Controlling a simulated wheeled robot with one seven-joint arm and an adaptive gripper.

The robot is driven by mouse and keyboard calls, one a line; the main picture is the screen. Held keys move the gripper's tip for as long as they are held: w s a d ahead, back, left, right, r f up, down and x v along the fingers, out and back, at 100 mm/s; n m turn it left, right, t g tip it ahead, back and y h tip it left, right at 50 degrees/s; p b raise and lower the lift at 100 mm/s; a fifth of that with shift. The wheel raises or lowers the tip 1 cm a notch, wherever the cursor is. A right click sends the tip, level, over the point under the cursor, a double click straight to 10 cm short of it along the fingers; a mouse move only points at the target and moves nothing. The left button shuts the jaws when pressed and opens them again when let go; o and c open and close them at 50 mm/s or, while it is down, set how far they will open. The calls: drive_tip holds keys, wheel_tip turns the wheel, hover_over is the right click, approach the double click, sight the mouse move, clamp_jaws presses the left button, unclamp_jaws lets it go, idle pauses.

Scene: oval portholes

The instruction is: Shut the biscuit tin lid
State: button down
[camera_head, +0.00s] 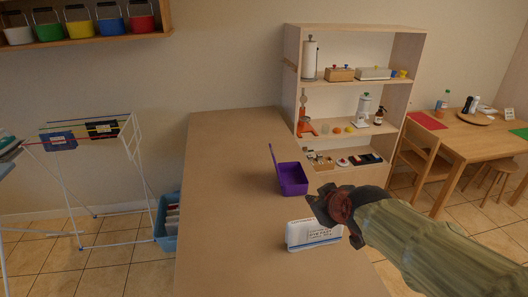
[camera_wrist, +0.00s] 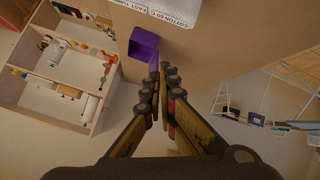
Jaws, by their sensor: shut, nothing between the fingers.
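The biscuit tin (camera_head: 293,182) is a purple open box on the wooden counter. Its lid (camera_head: 273,158) stands up, nearly vertical, on the tin's left side. In the wrist view the tin (camera_wrist: 142,43) is just above and left of my fingertips, which partly cover the lid. My gripper (camera_head: 317,208) is in front of and to the right of the tin in the head view, apart from it. In the wrist view my gripper (camera_wrist: 161,72) has its fingers together with nothing between them.
A white printed packet (camera_head: 314,236) lies on the counter (camera_head: 228,190) near my gripper. A shelf unit (camera_head: 290,75) with kitchen things stands behind the counter's right side. The counter left of the tin is clear. A drying rack (camera_head: 135,160) stands left.

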sight(275, 162)
drive_tip(key=w+a+f+n+t+p, duration=0.1)
drive_tip(key=w+a+n+t+p, duration=0.15)
drive_tip(key=w+a, duration=0.55)
drive_tip(key=w+a+n+t+p, duration=0.15)
drive_tip(key=w+a+n, duration=0.25)
drive_tip(key=w, duration=0.8)
drive_tip(key=w+a+f+n+t+h+p, duration=0.1)
drive_tip(key=w+a+f+n+t+p, duration=0.1)
drive_tip(key=w+a+f+n, duration=0.3)
drive_tip(key=w+a+f+n+t+h+p, duration=0.1)
drive_tip(key=a+f+n+t+h+p, duration=0.15)
drive_tip(key=f, duration=0.45)
drive_tip(key=w+d+r+b, duration=0.2)
drive_tip(key=w+d, duration=0.1)
drive_tip(key=w, duration=0.7)
drive_tip(key=shift+w+d+m+y+b, duration=0.15)
drive_tip(key=shift+w+m+y+b, duration=0.05)
drive_tip(key=shift+m+y+b, duration=0.2)
drive_tip(key=shift+d+r, duration=0.1)
drive_tip(key=shift+d, duration=0.05)
